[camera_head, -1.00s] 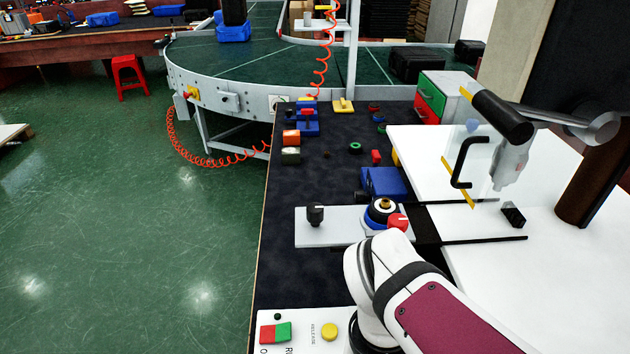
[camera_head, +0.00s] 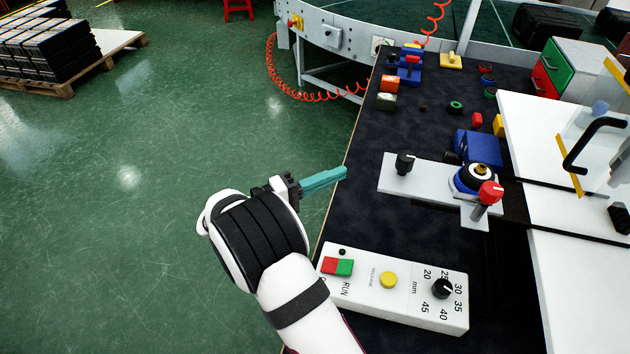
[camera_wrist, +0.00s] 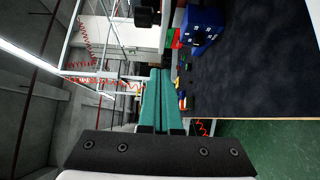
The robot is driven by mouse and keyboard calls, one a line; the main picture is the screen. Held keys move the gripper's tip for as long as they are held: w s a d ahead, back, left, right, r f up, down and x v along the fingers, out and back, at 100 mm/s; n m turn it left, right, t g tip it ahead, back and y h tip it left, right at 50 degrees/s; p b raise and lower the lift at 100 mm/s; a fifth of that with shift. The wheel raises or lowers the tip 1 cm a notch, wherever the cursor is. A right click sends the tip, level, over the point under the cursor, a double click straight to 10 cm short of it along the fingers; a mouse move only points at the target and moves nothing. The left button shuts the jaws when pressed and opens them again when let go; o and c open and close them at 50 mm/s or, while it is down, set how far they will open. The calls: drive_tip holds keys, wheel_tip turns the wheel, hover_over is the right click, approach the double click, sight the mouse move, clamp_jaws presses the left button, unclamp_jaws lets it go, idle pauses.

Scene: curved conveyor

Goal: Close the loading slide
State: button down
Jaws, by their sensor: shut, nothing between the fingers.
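What looks like the loading slide is the light grey flat plate (camera_head: 430,182) on the dark bench top, with a black knob (camera_head: 404,163) standing near its left end. A round blue holder (camera_head: 470,184) with a dark and brass-coloured part in it sits at the plate's right end, beside a red-topped knob (camera_head: 490,192). My gripper (camera_head: 344,173) has its teal fingers together and empty. It is left of the plate near the bench's left edge, its tips pointing right and apart from the plate. The shut fingers also show in the wrist view (camera_wrist: 162,75).
A control box (camera_head: 400,315) with buttons and a dial lies at the bench front. A blue block (camera_head: 478,150) is behind the plate. A white panel with a black handle (camera_head: 592,143) is at right. Small coloured parts lie farther back. Floor left of the bench is open.

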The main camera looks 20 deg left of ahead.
sight(388, 180)
drive_tip(key=w+d, duration=0.1)
drive_tip(key=d, duration=0.4)
drive_tip(key=shift+w+d, duration=0.35)
drive_tip(key=shift+d, duration=0.05)
drive_tip(key=d, duration=0.4)
drive_tip(key=shift+d, duration=0.25)
